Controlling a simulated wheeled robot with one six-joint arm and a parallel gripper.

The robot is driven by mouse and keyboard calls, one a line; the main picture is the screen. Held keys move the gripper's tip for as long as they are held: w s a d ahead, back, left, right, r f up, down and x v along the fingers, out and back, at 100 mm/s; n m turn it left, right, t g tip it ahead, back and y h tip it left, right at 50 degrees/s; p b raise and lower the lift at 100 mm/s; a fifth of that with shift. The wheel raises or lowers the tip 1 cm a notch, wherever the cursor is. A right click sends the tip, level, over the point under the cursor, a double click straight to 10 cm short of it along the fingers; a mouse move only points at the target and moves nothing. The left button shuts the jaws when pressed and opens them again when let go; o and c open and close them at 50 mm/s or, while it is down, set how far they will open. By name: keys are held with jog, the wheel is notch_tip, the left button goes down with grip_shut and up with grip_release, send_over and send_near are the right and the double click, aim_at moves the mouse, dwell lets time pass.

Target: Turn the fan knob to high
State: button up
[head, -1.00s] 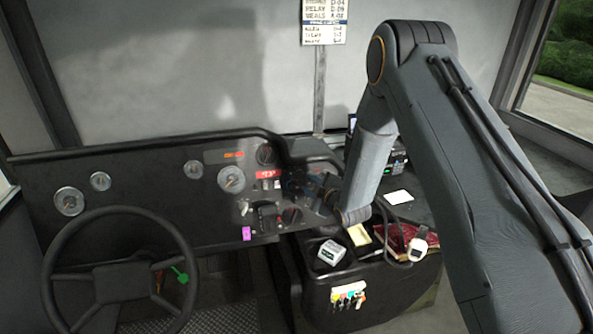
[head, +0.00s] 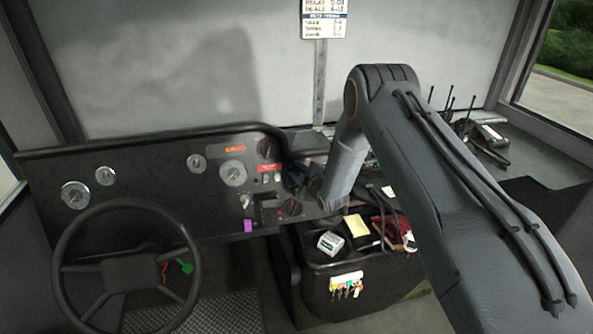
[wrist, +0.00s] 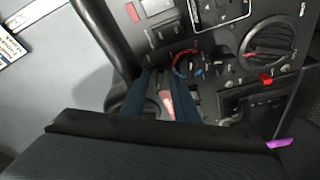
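A black round knob with a red pointer (head: 292,207) sits low on the dash panel; it shows large at upper right in the wrist view (wrist: 268,45). A smaller knob with a red and blue arc (wrist: 187,63) is just beyond my fingers. Another black knob (head: 268,148) is higher on the panel. I cannot read which knob is labelled fan. My gripper (wrist: 163,88) has its two dark blue fingers apart over the panel, with a red and white part visible between them. Nothing is clearly held. In the head view its fingertips are dark and hard to make out.
The steering wheel (head: 125,270) is at the left. A black console bin (head: 345,265) with a white box (head: 331,243) stands below the panel. A purple tag (head: 248,226) and red and white switches are close to the knobs. Radios lie at the right.

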grip_shut()
